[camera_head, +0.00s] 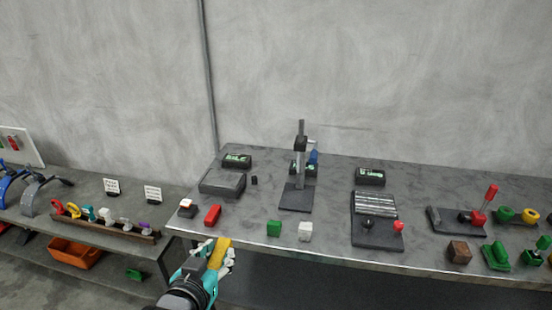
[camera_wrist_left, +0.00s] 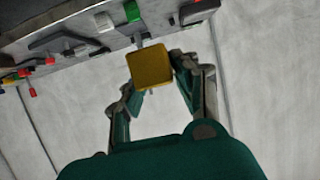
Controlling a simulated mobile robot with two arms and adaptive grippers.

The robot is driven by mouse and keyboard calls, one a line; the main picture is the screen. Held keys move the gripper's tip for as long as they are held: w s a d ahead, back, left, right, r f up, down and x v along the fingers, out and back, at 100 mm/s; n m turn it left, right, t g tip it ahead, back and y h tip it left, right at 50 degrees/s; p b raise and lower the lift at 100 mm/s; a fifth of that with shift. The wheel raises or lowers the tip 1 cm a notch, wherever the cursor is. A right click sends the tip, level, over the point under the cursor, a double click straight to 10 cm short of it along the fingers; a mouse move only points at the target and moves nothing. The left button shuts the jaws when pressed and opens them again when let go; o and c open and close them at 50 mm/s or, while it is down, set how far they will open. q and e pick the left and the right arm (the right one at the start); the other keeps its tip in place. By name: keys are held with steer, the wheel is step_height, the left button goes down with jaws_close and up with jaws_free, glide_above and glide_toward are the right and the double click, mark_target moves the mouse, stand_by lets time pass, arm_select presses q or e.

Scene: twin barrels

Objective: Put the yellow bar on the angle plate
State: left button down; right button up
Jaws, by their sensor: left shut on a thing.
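The yellow bar (camera_head: 219,252) is held by my left gripper (camera_head: 217,257), just in front of the bench's front edge. In the left wrist view the bar's square yellow face (camera_wrist_left: 150,68) shows between the fingers of the gripper (camera_wrist_left: 157,76), which is shut on it. No thing is clearly marked as the angle plate; a dark base with an upright post (camera_head: 297,195) stands mid-bench, but I cannot tell whether it is that plate. My right gripper is not in view.
A red block (camera_head: 212,215), a green block (camera_head: 274,228) and a white block (camera_head: 305,231) stand along the front edge of the grey bench (camera_head: 250,212). A flat dark box (camera_head: 222,183) lies at back left. A ribbed dark plate (camera_head: 376,222) lies to the right.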

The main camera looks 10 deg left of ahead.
arm_select(q)
steer(key=shift+w, duration=0.35)
steer(key=w+f+p, duration=0.9)
steer(key=w+f, duration=0.5)
steer(key=w, duration=0.1)
steer(key=shift+d+f+p, duration=0.25)
steer(key=shift+d+p, duration=0.15)
steer(key=shift+d, duration=0.05)
